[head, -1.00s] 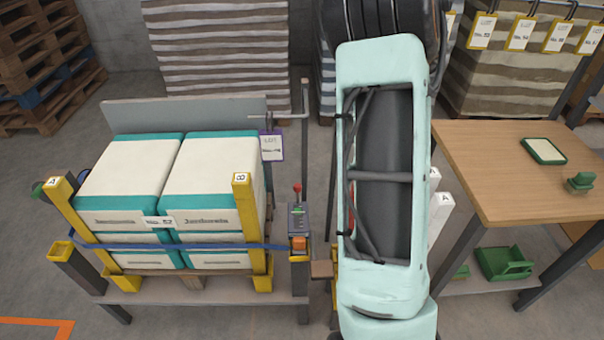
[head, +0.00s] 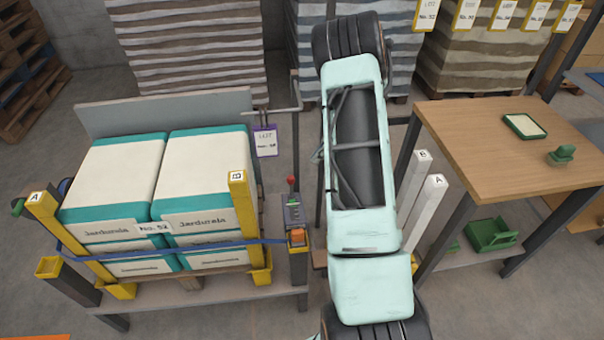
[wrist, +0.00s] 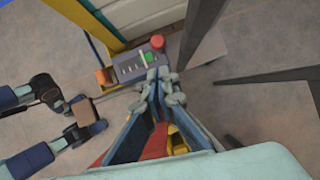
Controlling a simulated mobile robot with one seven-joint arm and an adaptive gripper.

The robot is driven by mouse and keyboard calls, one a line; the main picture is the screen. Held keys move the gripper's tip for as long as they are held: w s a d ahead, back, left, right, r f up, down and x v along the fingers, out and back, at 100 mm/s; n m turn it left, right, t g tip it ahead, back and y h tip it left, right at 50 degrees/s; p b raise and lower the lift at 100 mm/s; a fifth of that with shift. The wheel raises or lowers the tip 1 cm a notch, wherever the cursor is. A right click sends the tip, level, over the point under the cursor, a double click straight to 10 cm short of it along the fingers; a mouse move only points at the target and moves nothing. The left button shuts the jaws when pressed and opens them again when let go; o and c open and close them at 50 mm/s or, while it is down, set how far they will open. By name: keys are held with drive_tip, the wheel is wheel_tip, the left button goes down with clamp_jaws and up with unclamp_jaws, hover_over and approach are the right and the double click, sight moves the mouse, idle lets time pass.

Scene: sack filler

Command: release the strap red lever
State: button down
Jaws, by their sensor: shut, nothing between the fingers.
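A red round knob stands on a thin stem (head: 291,180) above a small grey control box (head: 294,212), right of the sack stack. The wrist view shows a red round knob (wrist: 157,41) at the far end of the box, by a green button (wrist: 147,58). A blue strap (head: 215,244) runs across the front of the stack towards the box. My gripper (wrist: 160,77) is shut and empty, its fingertips overlapping the box's near edge in the wrist view; contact cannot be told. The head view does not show the gripper.
White and teal sacks (head: 197,179) stand between yellow posts (head: 243,218). An orange block (head: 297,237) sits at the box's lower end. White posts marked A and B (head: 426,208) and a wooden table (head: 480,150) stand to the right of my arm.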

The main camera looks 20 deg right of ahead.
sight(290, 179)
drive_tip(key=shift+f, duration=0.1)
drive_tip(key=x, duration=0.9)
drive_tip(key=shift+a+f+p, duration=0.25)
drive_tip(key=shift+p, duration=0.05)
drive_tip(key=shift+w, duration=0.1)
drive_tip(key=shift+g+h, duration=0.3)
drive_tip(key=shift+h, duration=0.3)
drive_tip(key=shift+w+a+r+b, duration=0.1)
drive_tip(key=shift+w+a, duration=0.1)
drive_tip(key=shift+a, duration=0.45)
drive_tip(key=shift+w+a+r+b, duration=0.1)
drive_tip(key=shift+w+a, duration=0.05)
drive_tip(key=shift+a, duration=0.55)
drive_tip(key=shift+w+a+r+b, duration=0.1)
drive_tip(key=shift+w+a, duration=0.1)
drive_tip(key=shift+a, duration=0.45)
